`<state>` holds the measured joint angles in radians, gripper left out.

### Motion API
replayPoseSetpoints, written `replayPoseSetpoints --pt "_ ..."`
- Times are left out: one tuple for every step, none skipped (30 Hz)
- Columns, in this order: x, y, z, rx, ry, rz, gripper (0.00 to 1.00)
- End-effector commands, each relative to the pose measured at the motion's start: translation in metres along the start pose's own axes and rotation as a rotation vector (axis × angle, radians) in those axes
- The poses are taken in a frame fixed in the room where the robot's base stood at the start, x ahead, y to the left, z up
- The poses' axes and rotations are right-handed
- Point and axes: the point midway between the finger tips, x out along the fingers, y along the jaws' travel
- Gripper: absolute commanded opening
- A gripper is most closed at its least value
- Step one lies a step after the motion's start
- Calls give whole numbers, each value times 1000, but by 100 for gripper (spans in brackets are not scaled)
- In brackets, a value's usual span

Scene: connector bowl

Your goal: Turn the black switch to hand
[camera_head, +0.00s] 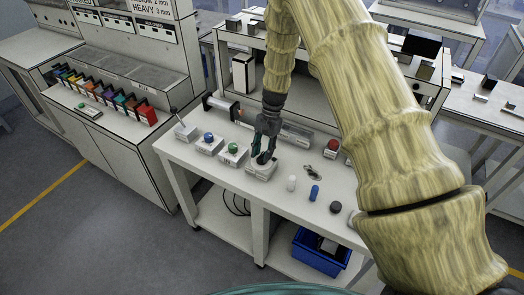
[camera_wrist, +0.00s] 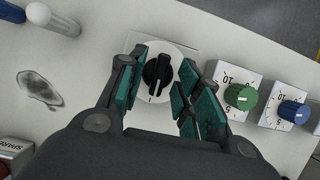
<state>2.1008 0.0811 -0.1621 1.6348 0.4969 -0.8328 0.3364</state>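The black switch (camera_wrist: 158,73) is a black rotary knob on a round pale plate, set on a small light box. In the wrist view its handle stands nearly upright, tilted slightly, and a short mark shows below it on the plate. Any lettering there is too small to read. My gripper (camera_wrist: 158,88) has its teal-padded fingers on either side of the knob, with a gap to each side. In the head view my gripper (camera_head: 265,156) points down over the switch box (camera_head: 260,171) and partly hides the knob.
A green knob (camera_wrist: 240,96) and a blue knob (camera_wrist: 288,111) on scaled boxes stand beside the switch. A white peg (camera_head: 291,183), a blue peg (camera_head: 314,192), a dark knob (camera_head: 336,207) and a red button (camera_head: 331,145) are on the same table (camera_head: 222,178).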

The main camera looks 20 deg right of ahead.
Motion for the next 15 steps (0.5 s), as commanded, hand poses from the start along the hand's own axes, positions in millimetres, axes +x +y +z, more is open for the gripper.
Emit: replayPoseSetpoints --pt "2 0 0 0 0 1 34" --pt "2 0 0 0 -1 1 34" --pt "3 0 0 0 -1 1 34" --pt "4 0 0 0 -1 1 34" --pt "4 0 0 0 0 1 34" --pt "4 0 0 0 0 0 34" --pt "4 0 0 0 0 0 34" --pt "4 0 0 0 0 0 34" --pt "4 0 0 0 0 0 34" --pt "4 0 0 0 0 0 34" --pt "4 0 0 0 0 0 30" --pt "4 0 0 0 0 0 23" --pt "4 0 0 0 0 0 18" --pt "4 0 0 0 0 0 12" --pt "4 0 0 0 0 0 5"
